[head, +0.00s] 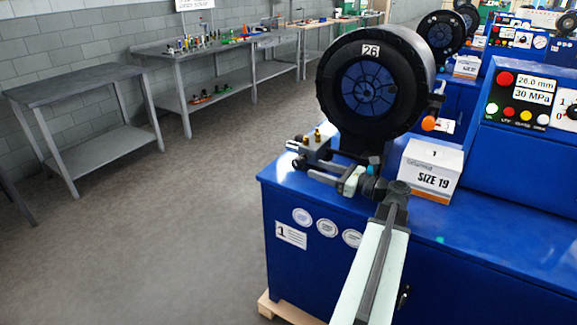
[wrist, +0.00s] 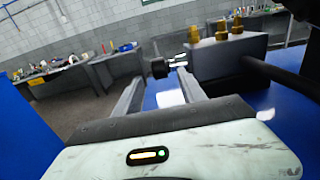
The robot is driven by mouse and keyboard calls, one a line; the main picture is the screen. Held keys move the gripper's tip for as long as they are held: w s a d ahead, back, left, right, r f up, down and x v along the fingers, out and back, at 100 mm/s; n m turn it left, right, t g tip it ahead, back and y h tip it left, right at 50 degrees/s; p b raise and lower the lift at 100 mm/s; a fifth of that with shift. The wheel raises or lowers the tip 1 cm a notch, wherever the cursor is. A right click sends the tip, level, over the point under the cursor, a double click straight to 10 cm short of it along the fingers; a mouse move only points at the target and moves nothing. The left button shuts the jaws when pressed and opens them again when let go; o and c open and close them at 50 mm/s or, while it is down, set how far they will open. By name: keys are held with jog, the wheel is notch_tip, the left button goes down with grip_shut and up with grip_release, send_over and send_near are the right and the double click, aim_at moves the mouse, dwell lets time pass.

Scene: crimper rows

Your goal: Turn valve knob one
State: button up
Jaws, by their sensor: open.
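The valve is a grey metal block (wrist: 230,57) with brass fittings on top, at the upper right of the wrist view. A dark round knob (wrist: 160,68) sticks out from its left side on a short stem. In the head view the block (head: 317,150) sits at the left front edge of the blue machine marked 1, below the big black ring. My gripper (wrist: 160,80) is open, its two grey fingers pointing toward the knob, which appears between their tips. I cannot tell whether they touch it. In the head view my gripper (head: 318,172) is just below the block.
The blue machine top (head: 275,178) lies beneath my gripper. A white SIZE 19 box (head: 432,168) stands right of my arm. The black crimper ring (head: 340,60) marked 26 rises above the block. Grey workbenches (head: 75,80) line the wall; the floor between is clear.

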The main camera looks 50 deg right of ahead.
aim_at(304, 164)
jog(key=x, duration=0.8)
grip_shut()
jog(key=shift+w, duration=0.15)
